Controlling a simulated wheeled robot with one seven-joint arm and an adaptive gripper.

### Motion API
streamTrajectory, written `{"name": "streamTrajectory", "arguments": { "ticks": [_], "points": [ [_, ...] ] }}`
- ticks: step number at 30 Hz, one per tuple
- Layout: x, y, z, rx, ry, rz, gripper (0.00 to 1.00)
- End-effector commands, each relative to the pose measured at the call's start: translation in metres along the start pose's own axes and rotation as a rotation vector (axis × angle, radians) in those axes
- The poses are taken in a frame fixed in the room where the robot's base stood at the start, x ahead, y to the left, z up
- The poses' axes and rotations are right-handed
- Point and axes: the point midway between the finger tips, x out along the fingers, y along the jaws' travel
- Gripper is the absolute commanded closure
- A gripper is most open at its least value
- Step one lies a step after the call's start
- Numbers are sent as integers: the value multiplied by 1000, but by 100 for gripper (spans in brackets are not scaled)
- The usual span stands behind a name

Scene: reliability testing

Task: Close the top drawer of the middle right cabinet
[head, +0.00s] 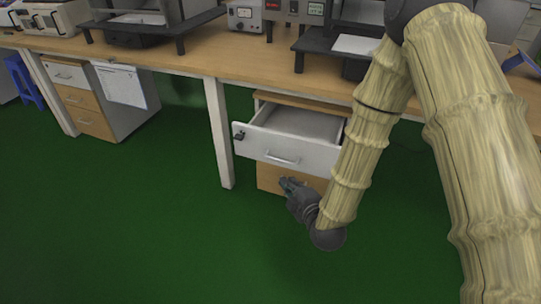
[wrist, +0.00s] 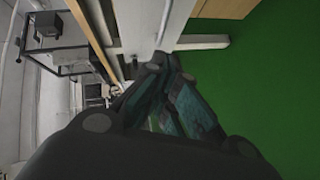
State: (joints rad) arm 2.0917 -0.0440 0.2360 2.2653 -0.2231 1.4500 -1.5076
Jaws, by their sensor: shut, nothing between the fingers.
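The middle right cabinet (head: 275,183) stands under the bench in the head view, partly behind my arm. Its white top drawer (head: 262,146) is pulled out, and its empty-looking inside shows. A handle sits on the drawer front, with a dark lock or key at its upper left. My gripper (head: 287,183) is shut and empty, low in front of the cabinet and just below the drawer's handle. I cannot tell whether it touches the cabinet. In the wrist view my gripper's fingers (wrist: 163,62) are close together, with a pale surface beyond their tips.
A wooden bench (head: 190,55) carrying instruments runs above the cabinet. A white bench leg (head: 219,135) stands just left of the drawer. Another cabinet (head: 85,112) stands further left, with a blue stool (head: 22,82) beside it. The green floor (head: 120,220) in front is clear.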

Motion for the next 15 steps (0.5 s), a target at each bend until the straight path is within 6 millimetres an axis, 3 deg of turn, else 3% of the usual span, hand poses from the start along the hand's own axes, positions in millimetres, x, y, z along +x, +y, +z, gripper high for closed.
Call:
{"name": "streamTrajectory", "arguments": {
  "ticks": [1, 6, 15],
  "points": [
    [11, 1, -5, -61, 22, 51, 100],
    [25, 28, -24, -222, 61, 178, 100],
    [39, 43, -34, -289, 70, 232, 100]
  ]
}}
